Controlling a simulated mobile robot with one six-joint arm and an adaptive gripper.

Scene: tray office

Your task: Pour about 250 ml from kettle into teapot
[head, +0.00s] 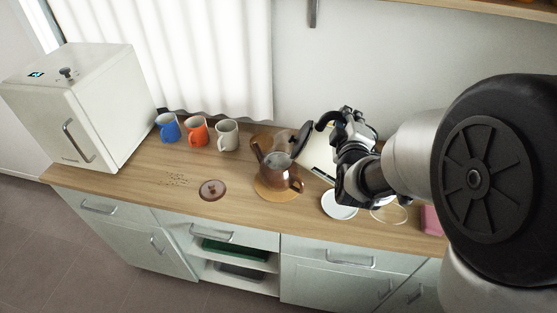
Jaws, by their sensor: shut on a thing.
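The brown see-through teapot (279,179) stands upright and open on a round cork mat (262,194) in the middle of the counter. Its brown lid (212,188) lies on the counter to the left. My gripper (330,130) is shut on the kettle (281,144), to the right of and behind the teapot. The kettle has a grey body with black parts and looks tilted, with its body just above and behind the teapot. The gripper hides part of it. I cannot make out any stream of water or the level in the teapot.
Blue (168,128), orange (196,131) and whitish (228,135) mugs stand at the back left, beside a white cabinet-like appliance (105,105). A white disc (339,204) lies right of the teapot. Small brown bits (176,180) lie on the counter. The front left is otherwise clear.

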